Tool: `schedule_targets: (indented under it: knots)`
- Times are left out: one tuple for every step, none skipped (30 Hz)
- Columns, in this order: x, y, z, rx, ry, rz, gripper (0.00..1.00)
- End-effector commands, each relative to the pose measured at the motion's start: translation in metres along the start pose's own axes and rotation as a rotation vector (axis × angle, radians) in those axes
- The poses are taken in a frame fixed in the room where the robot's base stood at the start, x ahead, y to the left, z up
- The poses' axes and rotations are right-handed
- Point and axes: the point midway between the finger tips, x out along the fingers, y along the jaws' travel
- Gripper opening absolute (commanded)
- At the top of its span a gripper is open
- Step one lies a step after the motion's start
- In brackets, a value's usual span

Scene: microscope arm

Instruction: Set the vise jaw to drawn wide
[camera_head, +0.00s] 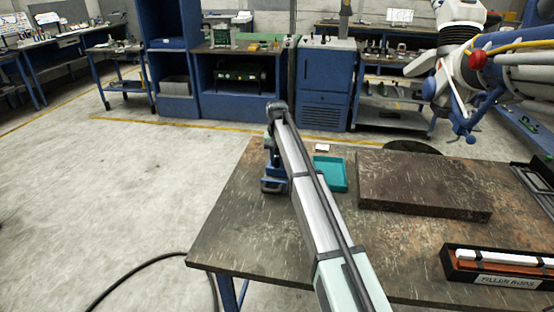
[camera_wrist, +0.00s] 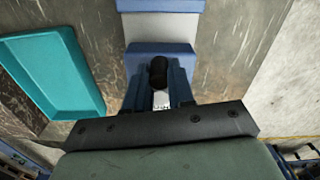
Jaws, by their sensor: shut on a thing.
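The blue vise (camera_head: 274,184) stands on the left part of the workbench in the head view, partly hidden by my arm. In the wrist view its blue body with a pale band (camera_wrist: 160,27) lies just beyond my fingers. A dark rounded knob (camera_wrist: 158,70) on a bright metal stem sits between my two fingers. My gripper (camera_wrist: 159,80) is shut on this knob, with a finger on each side. In the head view my gripper is hard to make out against the vise.
A teal tray (camera_head: 331,172) lies close right of the vise in the head view; it also shows in the wrist view (camera_wrist: 55,75). A thick dark slab (camera_head: 424,186) and a labelled filler rod box (camera_head: 497,268) lie further right. The bench's front left is clear.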

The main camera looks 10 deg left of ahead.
Motion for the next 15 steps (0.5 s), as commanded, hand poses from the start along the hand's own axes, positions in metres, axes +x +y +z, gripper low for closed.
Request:
schedule_targets:
  knots:
    - [0.0, 0.001, 0.0, 0.001, 0.0, 0.001, 0.0]
    - [0.0, 0.001, 0.0, 0.001, 0.0, 0.001, 0.0]
    - [0.0, 0.001, 0.0, 0.001, 0.0, 0.001, 0.0]
    - [0.0, 0.001, 0.0, 0.001, 0.0, 0.001, 0.0]
    - [0.0, 0.001, 0.0, 0.001, 0.0, 0.001, 0.0]
    - [0.0, 0.001, 0.002, 0.001, 0.0, 0.001, 0.0]
    - [0.0, 0.0, 0.004, 0.001, 0.0, 0.001, 0.0]
    - [0.0, 0.0, 0.007, 0.0, 0.0, 0.001, 0.0]
    - [0.0, -0.001, 0.012, 0.0, 0.0, 0.002, 0.0]
    - [0.0, -0.002, 0.017, 0.0, 0.0, 0.002, 0.0]
    - [0.0, -0.002, 0.021, -0.001, 0.0, 0.002, 0.0]
    - [0.0, -0.004, 0.027, -0.001, 0.0, 0.002, 0.0]
    - [0.0, -0.004, 0.03, -0.001, -0.001, 0.002, 0.0]
    - [0.0, -0.005, 0.033, -0.001, -0.001, 0.002, 0.0]
    - [0.0, -0.006, 0.034, -0.001, -0.001, 0.002, 0.0]
